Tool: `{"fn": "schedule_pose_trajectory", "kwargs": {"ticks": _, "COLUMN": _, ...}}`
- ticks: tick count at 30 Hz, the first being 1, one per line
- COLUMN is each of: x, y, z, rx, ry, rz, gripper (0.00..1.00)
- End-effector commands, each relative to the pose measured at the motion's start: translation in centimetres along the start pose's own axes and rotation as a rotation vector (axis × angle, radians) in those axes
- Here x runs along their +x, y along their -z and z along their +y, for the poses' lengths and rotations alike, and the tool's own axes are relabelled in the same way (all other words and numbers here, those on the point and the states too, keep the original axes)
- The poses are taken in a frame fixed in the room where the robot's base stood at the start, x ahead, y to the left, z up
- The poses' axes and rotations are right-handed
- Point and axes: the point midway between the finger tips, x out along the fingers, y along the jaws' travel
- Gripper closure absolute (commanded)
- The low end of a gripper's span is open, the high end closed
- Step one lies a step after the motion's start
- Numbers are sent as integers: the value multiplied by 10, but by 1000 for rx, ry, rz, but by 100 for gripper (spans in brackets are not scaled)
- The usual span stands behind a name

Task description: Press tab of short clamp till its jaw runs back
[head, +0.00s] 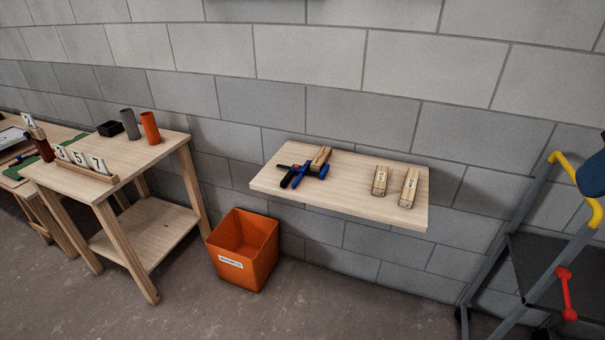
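A clamp with blue jaws and black handles (299,174) lies on the left part of a pale wooden wall shelf (345,205). A wooden batten piece (320,157) lies right at the clamp's far side; I cannot tell whether the jaws touch it. A small red spot shows on the clamp, but its tab is too small to make out. I cannot tell from this view whether this is the short clamp or whether more than one clamp lies there. My gripper is not in view.
Two labelled wooden blocks (380,181) (409,187) lie on the shelf's right. An orange bin (243,250) stands below left. A wooden table (110,165) with cylinders and number cards stands left. A blue-grey cart frame (530,250) stands right. Floor in front of the shelf is clear.

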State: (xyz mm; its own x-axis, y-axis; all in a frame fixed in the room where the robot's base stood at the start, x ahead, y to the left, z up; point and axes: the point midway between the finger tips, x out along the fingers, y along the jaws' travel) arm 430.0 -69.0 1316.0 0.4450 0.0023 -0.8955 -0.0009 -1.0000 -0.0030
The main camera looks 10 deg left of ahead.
Motion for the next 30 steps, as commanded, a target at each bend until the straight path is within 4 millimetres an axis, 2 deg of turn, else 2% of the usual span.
{"fn": "schedule_pose_trajectory", "kwargs": {"ticks": 3, "x": 0, "y": 0, "z": 0, "rx": 0, "ry": 0, "rz": 0, "gripper": 57}}
{"fn": "schedule_pose_trajectory", "kwargs": {"ticks": 9, "x": 0, "y": 0, "z": 0, "rx": 0, "ry": 0, "rz": 0, "gripper": 100}}
{"fn": "schedule_pose_trajectory", "kwargs": {"ticks": 30, "x": 0, "y": 0, "z": 0, "rx": 0, "ry": 0, "rz": 0, "gripper": 100}}
